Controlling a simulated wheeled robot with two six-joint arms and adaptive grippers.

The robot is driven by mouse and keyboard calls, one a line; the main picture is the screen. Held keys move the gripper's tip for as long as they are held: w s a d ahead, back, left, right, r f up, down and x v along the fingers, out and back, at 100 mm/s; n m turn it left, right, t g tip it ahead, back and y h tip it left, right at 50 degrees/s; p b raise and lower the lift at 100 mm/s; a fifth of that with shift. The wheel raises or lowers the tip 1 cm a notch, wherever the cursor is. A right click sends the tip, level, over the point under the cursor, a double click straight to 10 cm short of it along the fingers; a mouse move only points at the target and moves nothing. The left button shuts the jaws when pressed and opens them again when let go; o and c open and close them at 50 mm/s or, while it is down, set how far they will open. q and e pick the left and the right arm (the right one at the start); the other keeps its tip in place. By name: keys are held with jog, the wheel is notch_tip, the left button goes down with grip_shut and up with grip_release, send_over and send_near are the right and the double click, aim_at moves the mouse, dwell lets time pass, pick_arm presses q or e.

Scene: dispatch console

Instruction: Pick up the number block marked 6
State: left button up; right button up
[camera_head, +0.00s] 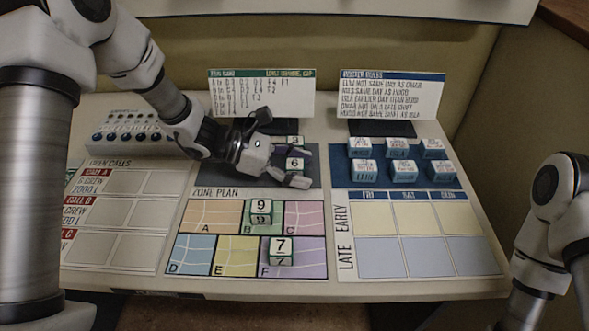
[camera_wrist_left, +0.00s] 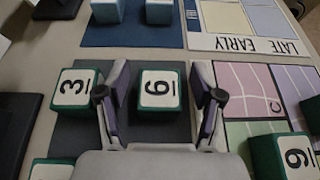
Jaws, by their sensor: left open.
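The green block marked 6 (camera_head: 295,164) sits on the dark grey mat (camera_head: 312,178) behind the zone plan. In the left wrist view the 6 block (camera_wrist_left: 158,90) lies between the two fingers of my left gripper (camera_wrist_left: 163,82), with a gap visible on each side. My left gripper (camera_head: 284,157) is open and empty, low over the mat. The block marked 3 (camera_wrist_left: 73,88) stands beside it, outside the left finger; in the head view it shows partly (camera_head: 295,141) behind the gripper. My right gripper is not in view.
Block 9 (camera_head: 261,212) stands on zone B and block 7 (camera_head: 278,251) on zone F. A blue mat (camera_head: 440,181) holds several white-topped blocks at the right. Two upright cards, one a green-headed card (camera_head: 262,93), stand behind. The day grid (camera_head: 415,232) is empty.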

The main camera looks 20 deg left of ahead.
pick_arm(q)
jog(key=shift+w+d, duration=0.1)
jog(key=shift+d, duration=0.05)
jog(key=c, duration=1.1)
